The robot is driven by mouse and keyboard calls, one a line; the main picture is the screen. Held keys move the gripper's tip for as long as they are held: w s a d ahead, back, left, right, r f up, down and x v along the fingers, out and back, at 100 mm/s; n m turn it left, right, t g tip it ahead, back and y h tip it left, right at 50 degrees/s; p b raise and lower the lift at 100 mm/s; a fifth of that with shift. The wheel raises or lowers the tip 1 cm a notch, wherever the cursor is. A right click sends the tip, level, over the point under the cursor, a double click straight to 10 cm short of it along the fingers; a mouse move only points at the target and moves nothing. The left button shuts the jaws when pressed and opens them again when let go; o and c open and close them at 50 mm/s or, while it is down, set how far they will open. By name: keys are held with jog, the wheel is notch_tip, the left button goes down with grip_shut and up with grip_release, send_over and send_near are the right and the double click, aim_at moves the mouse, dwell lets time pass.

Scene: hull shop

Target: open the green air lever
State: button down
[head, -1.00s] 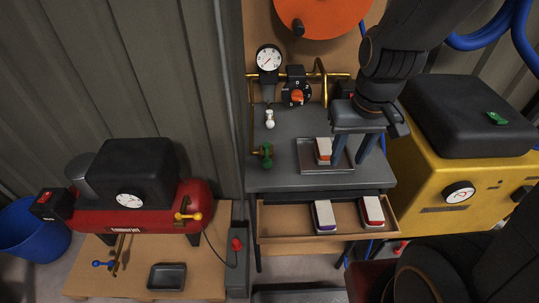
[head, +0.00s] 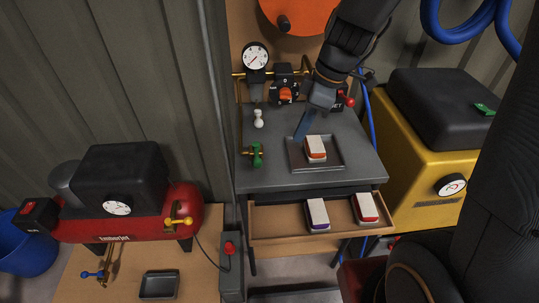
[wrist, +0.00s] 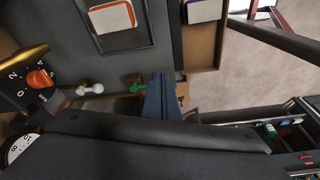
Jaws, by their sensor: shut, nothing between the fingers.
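The green air lever (head: 257,154) sits on a brass fitting at the left edge of the grey bench top. In the wrist view a bit of green (wrist: 138,96) shows just left of the fingers, mostly hidden. My gripper (head: 299,138) is shut and empty. In the head view its fingertips are to the right of the lever, near the tray's back left corner, apart from the lever. The fingers (wrist: 162,95) also show in the wrist view, side by side.
A tray (head: 338,165) on the bench holds an orange-and-white block (head: 315,148). A white lever (head: 258,118), a gauge (head: 255,56) and an orange-knobbed dial (head: 285,92) stand behind. An open drawer (head: 285,222) with two blocks juts out in front. A red compressor (head: 130,222) is at left.

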aim_at(257, 156)
jog(key=shift+w+a+n, duration=0.4)
jog(key=shift+w+n, duration=0.05)
jog(key=shift+n, duration=0.25)
jog(key=p+x, duration=0.1)
jog(key=x, duration=0.9)
jog(key=shift+s+a+f, duration=0.1)
jog(key=a+p, duration=0.2)
jog(key=shift+w+a, duration=0.2)
jog(key=shift+a, duration=0.05)
jog(key=shift+w+a+f, duration=0.2)
jog(key=shift+a+f, duration=0.05)
jog(key=shift+a, duration=0.4)
